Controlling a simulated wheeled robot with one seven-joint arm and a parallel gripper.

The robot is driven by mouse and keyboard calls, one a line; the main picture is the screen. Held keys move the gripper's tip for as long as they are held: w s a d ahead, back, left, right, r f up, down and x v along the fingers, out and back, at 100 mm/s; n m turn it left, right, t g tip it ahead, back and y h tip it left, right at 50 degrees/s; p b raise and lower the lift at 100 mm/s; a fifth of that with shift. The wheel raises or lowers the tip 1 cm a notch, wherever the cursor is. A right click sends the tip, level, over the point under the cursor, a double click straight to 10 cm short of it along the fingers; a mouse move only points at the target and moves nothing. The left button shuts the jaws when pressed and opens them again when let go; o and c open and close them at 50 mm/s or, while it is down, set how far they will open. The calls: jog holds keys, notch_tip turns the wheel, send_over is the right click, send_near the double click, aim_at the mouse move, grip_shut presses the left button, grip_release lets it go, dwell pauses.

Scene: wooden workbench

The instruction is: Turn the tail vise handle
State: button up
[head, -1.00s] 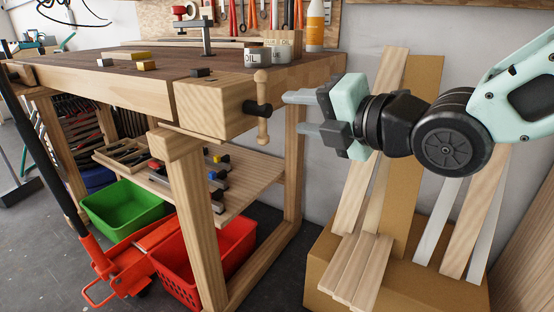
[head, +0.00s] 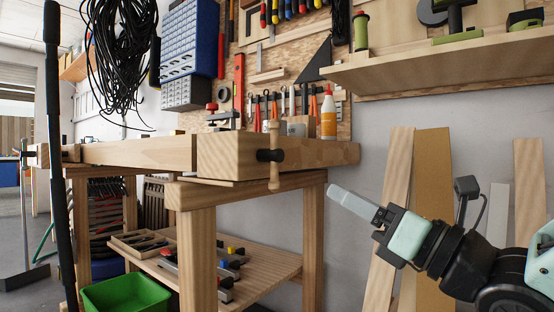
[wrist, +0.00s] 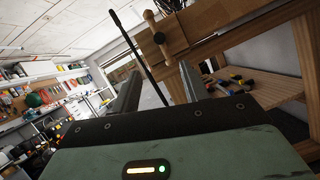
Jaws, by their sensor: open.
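The tail vise handle (head: 274,169) is an upright wooden bar with rounded ends. It passes through a dark metal hub on the end face of the light wooden vise block (head: 227,155) at the bench corner. My gripper (head: 350,203) is below and to the right of the handle in the head view, apart from it and empty. In the wrist view, the two fingers of my gripper (wrist: 158,85) stand apart, and the handle (wrist: 156,34) shows beyond them near the top, tilted.
The workbench (head: 140,153) has a lower shelf (head: 265,267) with clamps and a tray. A green bin (head: 125,292) stands below. Boards (head: 388,220) lean on the wall behind my gripper. A glue bottle (head: 328,117) stands on the bench top.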

aim_at(280, 157)
jog(key=p+x, duration=1.5)
jog(key=p, duration=0.1)
jog(key=shift+w+a+r, duration=0.2)
jog(key=shift+w+a, duration=0.05)
jog(key=shift+w+a+p, duration=0.35)
grip_shut()
